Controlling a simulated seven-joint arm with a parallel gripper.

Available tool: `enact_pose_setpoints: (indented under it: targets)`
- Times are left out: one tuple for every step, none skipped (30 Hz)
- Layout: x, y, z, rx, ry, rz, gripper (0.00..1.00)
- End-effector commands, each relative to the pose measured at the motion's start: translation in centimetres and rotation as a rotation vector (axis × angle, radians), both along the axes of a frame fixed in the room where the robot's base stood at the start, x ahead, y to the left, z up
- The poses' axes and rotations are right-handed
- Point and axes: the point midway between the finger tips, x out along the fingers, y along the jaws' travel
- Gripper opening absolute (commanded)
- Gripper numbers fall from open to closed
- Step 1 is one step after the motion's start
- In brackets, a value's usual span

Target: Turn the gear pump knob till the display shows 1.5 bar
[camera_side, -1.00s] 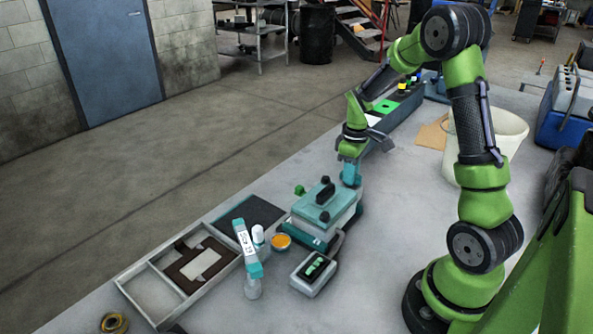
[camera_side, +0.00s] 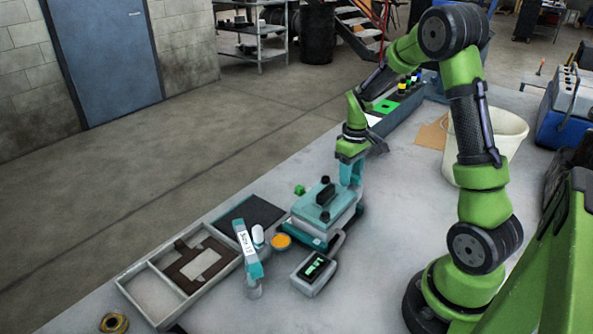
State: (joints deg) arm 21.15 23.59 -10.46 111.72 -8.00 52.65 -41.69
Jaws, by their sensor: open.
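The gear pump (camera_side: 322,212) is a teal and pale box on the bench, with a black handle and small black knobs on top. A green knob (camera_side: 299,190) sticks out at its far left side. Which of these is the knob to turn I cannot tell. The display (camera_side: 314,272) is a small grey unit with a dark screen in front of the pump; its green figures are too small to read. My gripper (camera_side: 351,182), with teal fingers pointing down, is open just behind and right of the pump. Whether the fingers touch anything is hidden.
A divided tray (camera_side: 158,318) with a brown frame part lies at the left, beside a dark mat (camera_side: 248,214). A labelled bottle (camera_side: 248,255) and an orange-topped tin (camera_side: 281,242) stand close to the pump. A white bucket (camera_side: 513,125) is behind my arm.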

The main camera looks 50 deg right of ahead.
Motion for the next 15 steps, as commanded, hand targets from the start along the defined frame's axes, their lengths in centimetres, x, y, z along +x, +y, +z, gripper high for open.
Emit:
enact_pose_setpoints:
  targets:
    - [0.0,0.0,0.0,0.000,0.001,0.000,0.45]
    - [0.0,0.0,0.0,0.000,0.001,0.001,0.45]
    - [0.0,0.0,0.0,0.000,0.001,0.001,0.45]
    - [0.0,0.0,0.0,0.000,0.000,0.001,0.45]
    - [0.0,0.0,0.1,0.000,0.000,0.001,0.45]
    - [0.0,0.0,0.4,0.000,-0.001,0.001,0.45]
    - [0.0,0.0,0.6,-0.001,-0.002,0.002,0.45]
    - [0.1,0.0,1.0,-0.002,-0.003,0.002,0.45]
    - [0.1,0.0,1.4,-0.001,-0.003,0.002,0.45]
    - [0.1,0.0,1.8,-0.002,-0.003,0.002,0.45]
    - [0.1,0.0,2.2,-0.001,-0.003,0.001,0.45]
    - [0.1,0.0,2.7,-0.001,-0.004,0.002,0.45]
    - [0.1,0.0,3.1,-0.002,-0.003,0.001,0.45]
    - [0.1,0.0,3.4,-0.002,-0.003,0.001,0.45]
    - [0.1,0.0,3.9,-0.001,-0.003,0.001,0.45]
